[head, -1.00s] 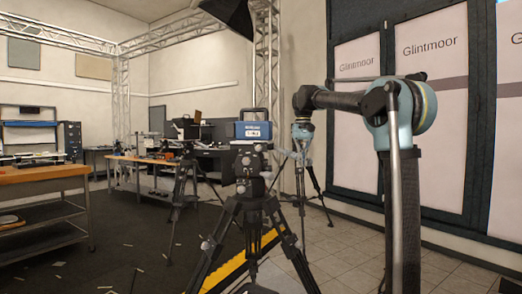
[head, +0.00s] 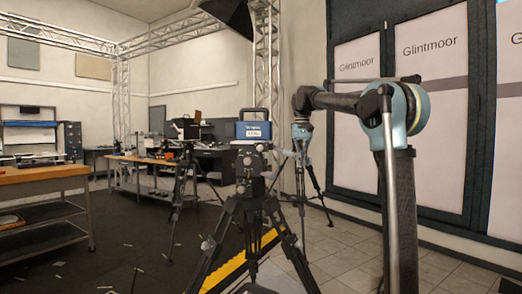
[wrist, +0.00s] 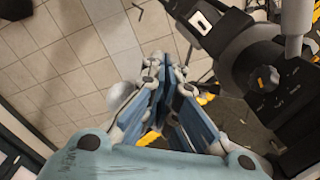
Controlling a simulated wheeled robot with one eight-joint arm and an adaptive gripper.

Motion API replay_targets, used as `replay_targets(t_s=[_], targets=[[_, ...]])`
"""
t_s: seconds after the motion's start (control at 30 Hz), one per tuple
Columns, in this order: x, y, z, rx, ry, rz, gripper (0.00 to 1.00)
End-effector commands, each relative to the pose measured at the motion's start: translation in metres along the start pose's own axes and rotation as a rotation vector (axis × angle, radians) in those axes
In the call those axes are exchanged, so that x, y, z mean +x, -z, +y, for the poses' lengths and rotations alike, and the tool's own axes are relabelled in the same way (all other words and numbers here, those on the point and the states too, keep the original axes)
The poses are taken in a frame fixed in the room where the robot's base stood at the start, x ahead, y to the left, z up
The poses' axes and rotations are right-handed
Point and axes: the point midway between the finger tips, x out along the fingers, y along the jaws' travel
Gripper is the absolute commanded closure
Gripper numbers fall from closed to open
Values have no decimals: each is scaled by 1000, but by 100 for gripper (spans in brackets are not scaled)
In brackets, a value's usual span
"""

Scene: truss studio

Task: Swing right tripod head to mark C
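A black tripod (head: 256,208) stands in the middle of the head view, with a blue box (head: 254,130) on its head (head: 249,165). A black tripod head with yellow marks (wrist: 262,72) fills the right of the wrist view, beside my gripper. In the head view my gripper (head: 288,156) hangs just right of the box and head; contact cannot be told. I cannot make out mark C in either view.
Another tripod (head: 179,190) stands behind to the left, and tripod legs (head: 317,182) show behind to the right. A yellow strip (head: 235,267) lies on the floor by the middle tripod. Workbenches (head: 45,174) stand at the left.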

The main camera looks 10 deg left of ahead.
Motion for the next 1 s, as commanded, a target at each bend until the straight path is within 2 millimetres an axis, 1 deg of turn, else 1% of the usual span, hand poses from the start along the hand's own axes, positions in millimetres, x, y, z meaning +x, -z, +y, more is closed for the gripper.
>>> replay_targets(t_s=[0.3, 0.77, 1.0], targets=[[0, 9, -1, 0, 0, 0, 100], [0, 11, -2, 0, 0, 0, 100], [0, 16, -3, 0, 0, 0, 100]])
